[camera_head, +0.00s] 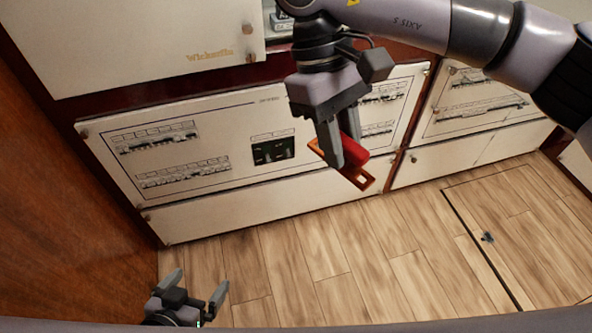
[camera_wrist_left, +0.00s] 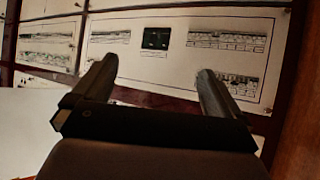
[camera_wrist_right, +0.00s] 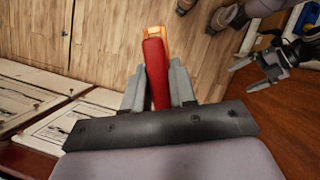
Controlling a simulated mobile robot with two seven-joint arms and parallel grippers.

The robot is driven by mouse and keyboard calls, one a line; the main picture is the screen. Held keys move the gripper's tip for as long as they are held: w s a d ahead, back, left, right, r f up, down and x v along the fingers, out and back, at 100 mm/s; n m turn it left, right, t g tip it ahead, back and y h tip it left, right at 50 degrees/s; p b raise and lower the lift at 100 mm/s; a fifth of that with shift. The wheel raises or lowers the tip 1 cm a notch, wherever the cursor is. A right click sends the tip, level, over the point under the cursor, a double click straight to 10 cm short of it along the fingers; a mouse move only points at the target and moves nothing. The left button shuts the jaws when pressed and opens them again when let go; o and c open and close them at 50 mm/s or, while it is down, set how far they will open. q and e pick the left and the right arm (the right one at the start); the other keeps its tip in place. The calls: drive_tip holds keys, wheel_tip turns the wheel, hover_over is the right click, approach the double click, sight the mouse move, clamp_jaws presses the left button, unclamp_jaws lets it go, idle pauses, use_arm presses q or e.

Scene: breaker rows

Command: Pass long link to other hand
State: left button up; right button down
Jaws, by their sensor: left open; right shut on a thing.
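The long link is a red bar with an orange end frame (camera_head: 366,180). My right gripper (camera_head: 343,150) is shut on it and holds it in the air in front of the breaker panel. In the right wrist view the red link (camera_wrist_right: 156,72) stands between the two fingers, with its orange end pointing away. My left gripper (camera_head: 194,288) is open and empty, low at the left of the head view, well apart from the link. The left wrist view shows its fingers (camera_wrist_left: 158,85) spread with nothing between them. The right wrist view also shows the left gripper (camera_wrist_right: 255,65).
A white breaker panel (camera_head: 215,175) with rows of switches and a dark display stands behind. A second panel (camera_head: 470,110) is at right. A brown wooden wall (camera_head: 60,200) closes the left side. The wood floor (camera_head: 290,270) between the grippers looks clear, with a hatch at right.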

use_arm(q)
drive_tip(key=w+d+r+t+h, duration=0.1)
drive_tip(key=w+d+r+h, duration=0.1)
drive_tip(key=w+d+r, duration=0.35)
drive_tip(key=m+h, duration=0.8)
drive_tip(key=h, duration=0.2)
approach(348, 143)
drive_tip(key=shift+g, duration=0.3)
drive_tip(key=x, duration=0.7)
drive_tip(key=f+x, duration=0.1)
drive_tip(key=x, duration=0.3)
drive_tip(key=shift+w+a, duration=0.35)
drive_tip(key=shift+c, duration=0.3)
drive_tip(key=c, duration=0.8)
drive_tip(key=shift+r, duration=0.1)
drive_tip(key=shift+c, duration=0.2)
use_arm(e)
drive_tip(key=c, duration=0.8)
unclamp_jaws()
drive_tip(key=shift+c, duration=0.2)
